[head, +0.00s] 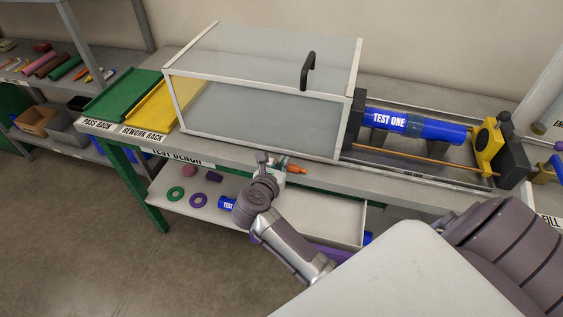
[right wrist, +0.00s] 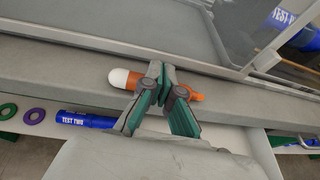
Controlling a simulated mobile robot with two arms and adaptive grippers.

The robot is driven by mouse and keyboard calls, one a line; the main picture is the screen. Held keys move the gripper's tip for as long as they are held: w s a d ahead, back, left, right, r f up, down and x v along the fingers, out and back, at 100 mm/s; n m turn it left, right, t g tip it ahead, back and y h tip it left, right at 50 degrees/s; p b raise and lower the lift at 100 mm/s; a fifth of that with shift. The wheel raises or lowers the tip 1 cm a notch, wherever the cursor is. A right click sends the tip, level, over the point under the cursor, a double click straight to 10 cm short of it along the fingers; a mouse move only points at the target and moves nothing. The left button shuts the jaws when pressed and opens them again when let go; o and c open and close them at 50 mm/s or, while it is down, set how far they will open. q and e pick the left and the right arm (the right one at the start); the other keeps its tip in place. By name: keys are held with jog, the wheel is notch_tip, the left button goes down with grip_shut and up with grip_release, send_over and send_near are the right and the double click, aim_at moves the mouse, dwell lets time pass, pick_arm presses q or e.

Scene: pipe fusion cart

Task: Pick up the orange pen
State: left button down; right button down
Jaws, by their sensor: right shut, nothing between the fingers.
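The orange pen (head: 297,169) is at the front edge of the grey test bench, in front of the clear box. In the right wrist view the pen (right wrist: 131,81) lies crosswise, its white end to the left and its orange tip to the right. My right gripper (right wrist: 163,70) is shut and empty, with its green-padded fingers in front of the pen's middle and hiding it. Whether the fingers touch the pen cannot be told. In the head view the right gripper (head: 270,160) is just left of the pen's orange end. My left gripper is not in view.
A clear box (head: 262,108) with a black handle stands on the bench (head: 405,183), behind the pen. A blue TEST ONE tube (head: 390,121) lies to its right. The lower shelf (head: 325,222) holds rings and a blue TEST TWO tube (right wrist: 85,120).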

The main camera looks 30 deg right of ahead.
jog(key=shift+s+d+f, duration=0.15)
jog(key=shift+s+f, duration=0.05)
jog(key=shift+f, duration=0.25)
jog(key=shift+s+a+f+b, duration=0.15)
jog(key=shift+s+a+b, duration=0.35)
jog(key=shift+a, duration=0.15)
jog(key=shift+w+r+p, duration=0.2)
jog(key=shift+r+p, duration=0.25)
jog(key=shift+r, duration=0.3)
